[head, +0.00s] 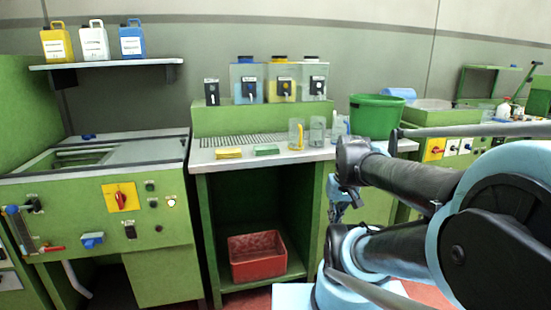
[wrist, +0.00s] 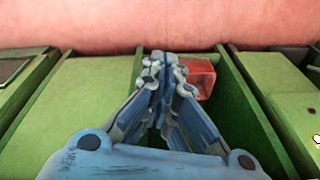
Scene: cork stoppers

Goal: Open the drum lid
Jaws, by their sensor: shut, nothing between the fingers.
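A green machine (head: 150,240) stands at the left in the head view, with a metal top (head: 140,150). A recessed, slatted-looking area (head: 75,158) shows in the left part of that top, with a small blue part (head: 88,136) at its back edge. I cannot tell which panel is the drum lid or whether it is shut. My gripper (wrist: 163,62) is shut and empty in the wrist view. In the head view my gripper (head: 337,212) hangs in front of the middle bench's right end, well right of the machine and not touching its top.
The middle bench (head: 290,156) carries a green tub (head: 376,117), clear jugs and sponges. A red crate (head: 256,256) sits on its low shelf, also visible in the wrist view (wrist: 199,76). Canisters stand on a wall shelf (head: 105,64). The machine's front has knobs and a red switch (head: 120,197).

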